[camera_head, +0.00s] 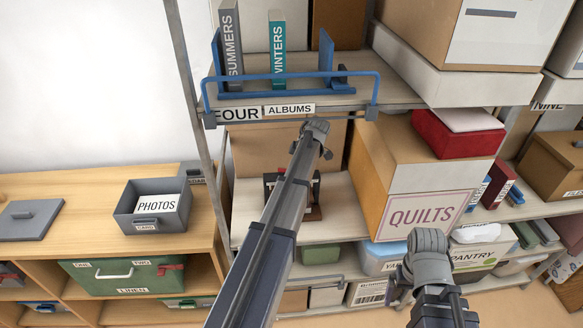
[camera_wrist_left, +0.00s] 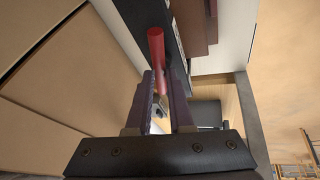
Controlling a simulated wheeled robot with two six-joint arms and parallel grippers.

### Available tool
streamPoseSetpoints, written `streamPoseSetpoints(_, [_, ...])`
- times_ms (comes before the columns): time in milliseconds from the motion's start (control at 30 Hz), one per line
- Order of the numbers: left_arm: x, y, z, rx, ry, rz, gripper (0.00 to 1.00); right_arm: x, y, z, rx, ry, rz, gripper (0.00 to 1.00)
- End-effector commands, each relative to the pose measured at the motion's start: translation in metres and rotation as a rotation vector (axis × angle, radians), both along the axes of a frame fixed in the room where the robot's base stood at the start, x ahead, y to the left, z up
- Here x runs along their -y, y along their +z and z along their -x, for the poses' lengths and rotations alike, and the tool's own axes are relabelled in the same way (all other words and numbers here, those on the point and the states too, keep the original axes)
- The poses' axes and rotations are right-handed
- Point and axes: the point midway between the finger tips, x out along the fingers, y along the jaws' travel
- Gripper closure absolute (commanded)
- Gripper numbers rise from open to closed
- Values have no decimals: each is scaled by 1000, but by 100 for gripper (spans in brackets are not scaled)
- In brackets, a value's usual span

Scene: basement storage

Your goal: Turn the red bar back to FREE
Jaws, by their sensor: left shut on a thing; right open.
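The red bar (camera_wrist_left: 156,48) shows in the left wrist view. It runs in between the two fingers of my left gripper (camera_wrist_left: 160,82), which is shut on it. Behind the bar is a dark panel (camera_wrist_left: 132,14). In the head view my left arm reaches up to the middle shelf and covers the bar and the left fingers. A dark unit (camera_head: 271,181) shows beside that arm on the shelf. No FREE mark is readable. My right gripper (camera_head: 401,289) is open at the lower right, partly hidden by its own wrist.
Above is the album shelf (camera_head: 345,101) with its blue rail. The QUILTS box (camera_head: 415,216) stands right of my left arm. A grey PHOTOS drawer box (camera_head: 152,226) sits on the wooden bench (camera_head: 85,203). Cardboard (camera_wrist_left: 70,72) is close left of my left fingers.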

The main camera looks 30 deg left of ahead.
Motion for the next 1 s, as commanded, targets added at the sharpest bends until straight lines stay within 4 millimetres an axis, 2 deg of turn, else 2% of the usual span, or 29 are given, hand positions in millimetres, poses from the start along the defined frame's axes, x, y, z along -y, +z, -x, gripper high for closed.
streamPoseSetpoints(400, [2, -1, 0, -2, 232, 6, 100, 0, -1, 0, 0, 0, 0, 3])
streamPoseSetpoints(1000, [2, -1, 2, -4, 289, 7, 100, 0, -1, 0, 0, 0, 0, 3])
